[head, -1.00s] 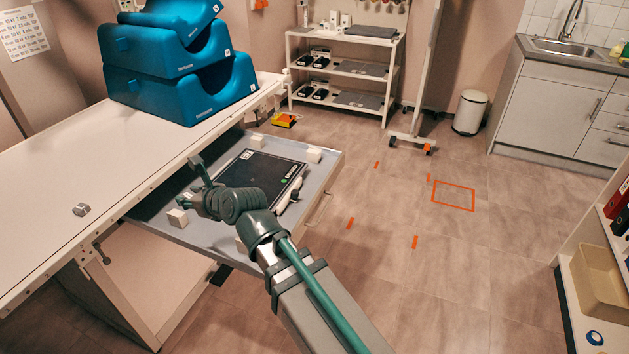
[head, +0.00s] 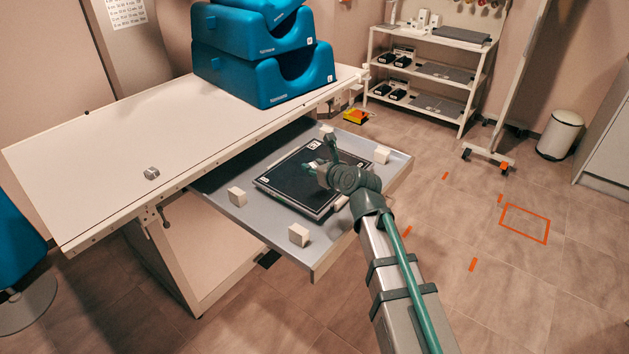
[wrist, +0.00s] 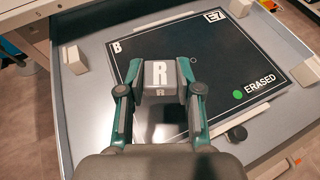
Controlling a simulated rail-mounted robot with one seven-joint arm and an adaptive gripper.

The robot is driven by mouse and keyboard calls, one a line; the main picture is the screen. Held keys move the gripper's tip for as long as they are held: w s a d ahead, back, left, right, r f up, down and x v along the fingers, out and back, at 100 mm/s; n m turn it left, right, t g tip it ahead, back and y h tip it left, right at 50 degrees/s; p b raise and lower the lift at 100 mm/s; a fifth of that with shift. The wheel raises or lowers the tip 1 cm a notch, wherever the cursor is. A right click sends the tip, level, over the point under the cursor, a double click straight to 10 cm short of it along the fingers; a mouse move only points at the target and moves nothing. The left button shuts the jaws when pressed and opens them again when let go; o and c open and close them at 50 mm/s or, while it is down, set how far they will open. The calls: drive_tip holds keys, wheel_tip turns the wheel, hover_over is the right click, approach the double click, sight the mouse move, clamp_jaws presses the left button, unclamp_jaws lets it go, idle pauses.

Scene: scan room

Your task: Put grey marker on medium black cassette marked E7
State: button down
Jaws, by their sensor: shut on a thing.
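The grey marker (wrist: 159,75), a small block with a white letter R, is held between the two fingers of my gripper (wrist: 161,82) in the wrist view. The black cassette (wrist: 215,57) lies flat in the tray below it, with an E7 label at its far edge, a B at a corner and a green dot by the word ERASED. In the head view my gripper (head: 314,168) is over the cassette (head: 290,187). I cannot tell whether the marker touches the cassette. My gripper hides part of the cassette in both views.
The cassette's grey pulled-out tray (head: 225,208) has white corner blocks (head: 299,235). A small metallic grey piece (head: 152,173) sits on the white table top (head: 90,165). Blue cushions (head: 265,60) are stacked at the table's far end. A shelf unit (head: 440,70) stands behind.

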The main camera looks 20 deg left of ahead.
hover_over(314, 187)
drive_tip(key=f, duration=0.6)
drive_tip(key=shift+w+a+b, duration=0.2)
drive_tip(key=shift+b, duration=0.15)
drive_tip(key=shift+f, duration=1.6)
drive_tip(key=shift+f, duration=0.2)
drive_tip(key=c, duration=0.8)
unclamp_jaws()
drive_tip(key=shift+r, duration=0.15)
drive_tip(key=shift+s+d+r, duration=0.1)
drive_tip(key=shift+r, duration=0.05)
drive_tip(key=v, duration=1.1)
drive_tip(key=shift+s+d, duration=0.25)
